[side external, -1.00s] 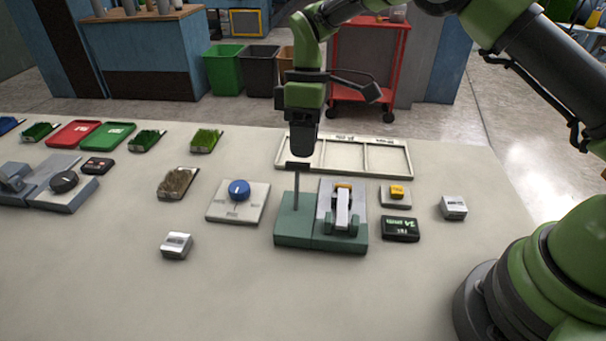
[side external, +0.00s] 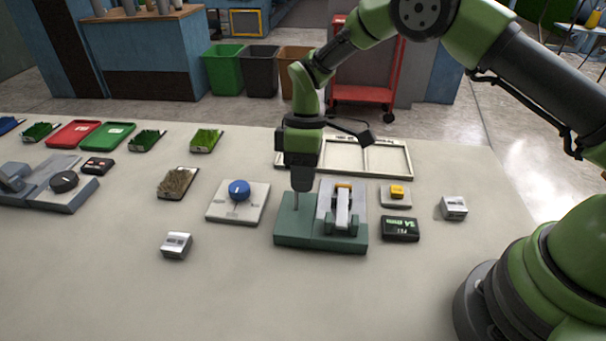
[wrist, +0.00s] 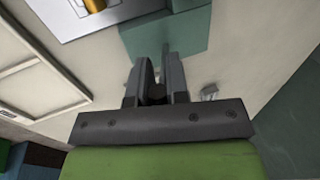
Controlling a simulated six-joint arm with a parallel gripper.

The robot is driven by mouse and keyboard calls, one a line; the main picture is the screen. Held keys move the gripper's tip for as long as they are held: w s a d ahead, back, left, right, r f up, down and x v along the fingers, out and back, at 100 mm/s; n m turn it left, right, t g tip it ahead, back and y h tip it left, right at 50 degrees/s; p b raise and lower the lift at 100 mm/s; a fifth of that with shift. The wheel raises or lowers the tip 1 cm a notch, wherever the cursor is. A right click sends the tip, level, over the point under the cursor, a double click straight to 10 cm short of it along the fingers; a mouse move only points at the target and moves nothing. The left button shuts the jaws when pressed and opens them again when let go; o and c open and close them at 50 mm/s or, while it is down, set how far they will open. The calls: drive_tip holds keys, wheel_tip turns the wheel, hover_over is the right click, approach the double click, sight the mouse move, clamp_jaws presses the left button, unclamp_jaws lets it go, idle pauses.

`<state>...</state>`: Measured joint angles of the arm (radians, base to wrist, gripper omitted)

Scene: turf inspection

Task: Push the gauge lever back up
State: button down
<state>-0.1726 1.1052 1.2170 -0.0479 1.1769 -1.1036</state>
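The gauge has a green base (side external: 292,231) and a pale plate. A silver lever (side external: 341,210) on the plate slopes toward the camera between two grey-green brackets, with a yellow part (side external: 343,185) at its far end. In the wrist view my gripper's fingers (wrist: 158,75) point toward the green base (wrist: 182,38).
A blue knob (side external: 239,190) on a plate stands left of the gauge. A yellow button (side external: 397,191) and a black display (side external: 400,229) stand right of it. A divided tray (side external: 400,160) lies behind. The table front is mostly clear.

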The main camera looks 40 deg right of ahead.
drive_tip(key=shift+s+a+r, duration=0.1)
drive_tip(key=shift+s+a+r+t+h, duration=0.2)
drive_tip(key=shift+s+a+t+h, duration=0.35)
drive_tip(key=shift+t+h, duration=0.4)
drive_tip(key=shift+s+a+f, duration=0.15)
drive_tip(key=shift+s+a, duration=0.7)
drive_tip(key=shift+s+a+f, duration=0.45)
drive_tip(key=shift+s+a, duration=0.1)
drive_tip(key=shift+s, duration=0.2)
drive_tip(key=c, duration=1.1)
unclamp_jaws()
